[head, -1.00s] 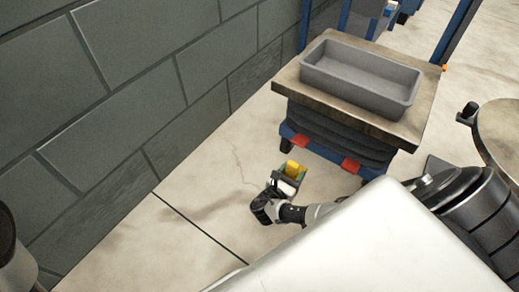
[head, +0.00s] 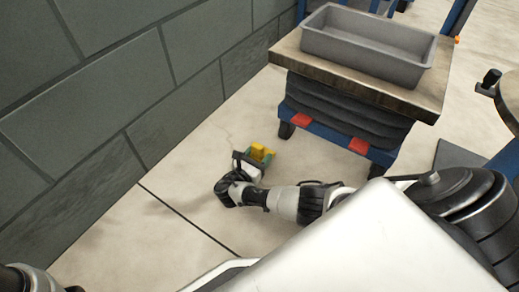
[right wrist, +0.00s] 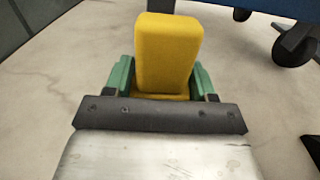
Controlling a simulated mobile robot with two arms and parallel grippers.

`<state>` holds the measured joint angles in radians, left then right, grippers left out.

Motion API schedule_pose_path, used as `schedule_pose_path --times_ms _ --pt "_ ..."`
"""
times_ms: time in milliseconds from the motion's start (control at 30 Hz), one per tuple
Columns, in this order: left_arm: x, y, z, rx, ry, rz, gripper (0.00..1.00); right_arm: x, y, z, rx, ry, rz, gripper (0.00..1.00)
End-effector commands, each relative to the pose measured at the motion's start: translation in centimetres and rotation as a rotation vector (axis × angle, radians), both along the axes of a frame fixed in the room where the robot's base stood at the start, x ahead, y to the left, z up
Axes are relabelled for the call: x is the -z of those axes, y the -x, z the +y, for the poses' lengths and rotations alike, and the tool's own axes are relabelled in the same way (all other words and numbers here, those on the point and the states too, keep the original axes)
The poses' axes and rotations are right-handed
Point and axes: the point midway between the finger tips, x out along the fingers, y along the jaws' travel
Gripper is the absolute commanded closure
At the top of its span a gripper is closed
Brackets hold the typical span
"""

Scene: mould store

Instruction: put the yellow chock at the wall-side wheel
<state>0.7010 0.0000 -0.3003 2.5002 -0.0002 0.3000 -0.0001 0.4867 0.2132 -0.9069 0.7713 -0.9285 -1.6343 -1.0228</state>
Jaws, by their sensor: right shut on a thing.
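The yellow chock (head: 258,150) is in my right gripper (head: 259,156), held between green fingertips, left of the lift cart and low by the floor. In the right wrist view the chock (right wrist: 166,52) stands up between both fingers; whether it touches the floor I cannot tell. The wall-side wheel (head: 286,130) is a dark caster under the cart's left front corner, right of and beyond the chock, with a gap between. A dark wheel (right wrist: 293,47) shows at the upper right of the right wrist view. My left gripper is not in view.
The cart has a wooden top (head: 410,97) with a grey tray (head: 365,62) on it and red blocks (head: 302,120) on its blue base. A grey block wall (head: 110,90) runs along the left. Bare floor (head: 190,180) lies between wall and cart. A round-topped thing (head: 510,100) stands right.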

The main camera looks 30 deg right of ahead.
Motion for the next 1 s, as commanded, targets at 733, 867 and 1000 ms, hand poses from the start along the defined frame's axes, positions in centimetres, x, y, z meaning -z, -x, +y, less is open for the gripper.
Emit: schedule_pose_path --times_ms 733,867,1000 --pt "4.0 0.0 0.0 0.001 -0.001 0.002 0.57 4.0 0.0 -0.1 0.001 0.002 0.001 0.42" --pt "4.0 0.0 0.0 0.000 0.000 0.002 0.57 4.0 0.1 -0.1 0.001 0.001 0.001 0.22" --pt "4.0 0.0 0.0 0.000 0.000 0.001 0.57 4.0 0.1 -0.1 0.001 0.001 0.001 0.19"
